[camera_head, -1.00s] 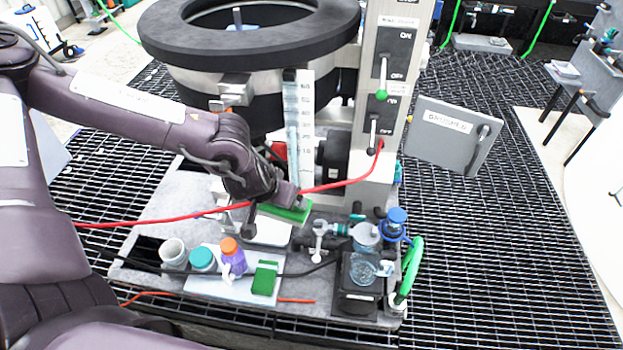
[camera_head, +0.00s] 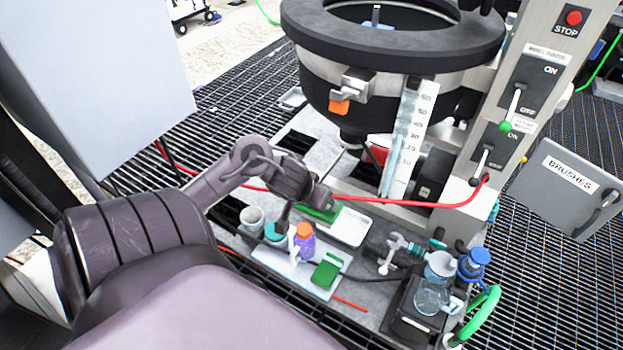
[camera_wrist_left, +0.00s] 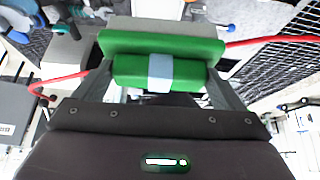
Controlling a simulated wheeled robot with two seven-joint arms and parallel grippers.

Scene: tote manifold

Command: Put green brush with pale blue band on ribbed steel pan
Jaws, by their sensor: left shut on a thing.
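My left gripper (camera_head: 314,203) is shut on the green brush (camera_head: 325,213). In the left wrist view the brush (camera_wrist_left: 130,70) lies crosswise between the fingers, its pale blue band (camera_wrist_left: 160,73) at the middle and its wider green part beyond. In the head view the brush is over the far left end of a pale, shallow rectangular pan (camera_head: 352,229), which appears to be the steel pan. Its ribs cannot be made out. I cannot tell whether brush and pan touch. My right gripper is not in view.
A white tray (camera_head: 268,262) in front holds a purple bottle (camera_head: 304,247), a teal-lidded jar (camera_head: 276,232) and another green block (camera_head: 326,272). A red hose (camera_head: 425,203) runs behind the pan. Glassware (camera_head: 437,268) and a valve stand right. A large black-rimmed vessel (camera_head: 385,75) rises behind.

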